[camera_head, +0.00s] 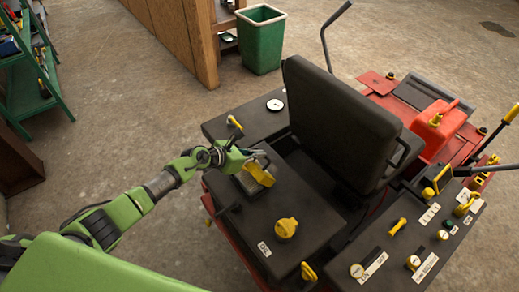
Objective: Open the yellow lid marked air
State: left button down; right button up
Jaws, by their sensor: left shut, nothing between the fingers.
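A red machine with a black seat (340,120) and dark side consoles fills the right of the view. On its left console (240,210) is a yellow part (259,174) beside a grey frame; I cannot read any "air" marking on it. A yellow knob (286,227) sits nearer on the same console, with a small white label in front of it. My left gripper (256,154) is shut and empty, just behind the yellow part and close to it; I cannot tell whether they touch. My right gripper is not in view.
The right console carries several yellow levers and knobs (397,226). A red can (437,124) stands behind the seat. A green bin (261,40), a wooden partition (183,35) and a green shelf (35,75) stand farther back. The concrete floor between is clear.

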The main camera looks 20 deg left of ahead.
pick_arm(q)
jog(key=shift+w+r, duration=0.2)
jog(key=shift+w, duration=0.1)
jog(key=shift+w+d+f+b, duration=0.1)
jog(key=shift+w+f+b, duration=0.15)
jog(key=shift+b, duration=0.1)
jog(key=w+d+f+b, duration=0.2)
jog(key=w+d+b, duration=0.2)
jog(key=w, duration=0.1)
jog(key=shift+b, duration=0.3)
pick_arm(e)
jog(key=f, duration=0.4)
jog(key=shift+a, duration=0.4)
pick_arm(q)
jog(key=shift+w, duration=0.1)
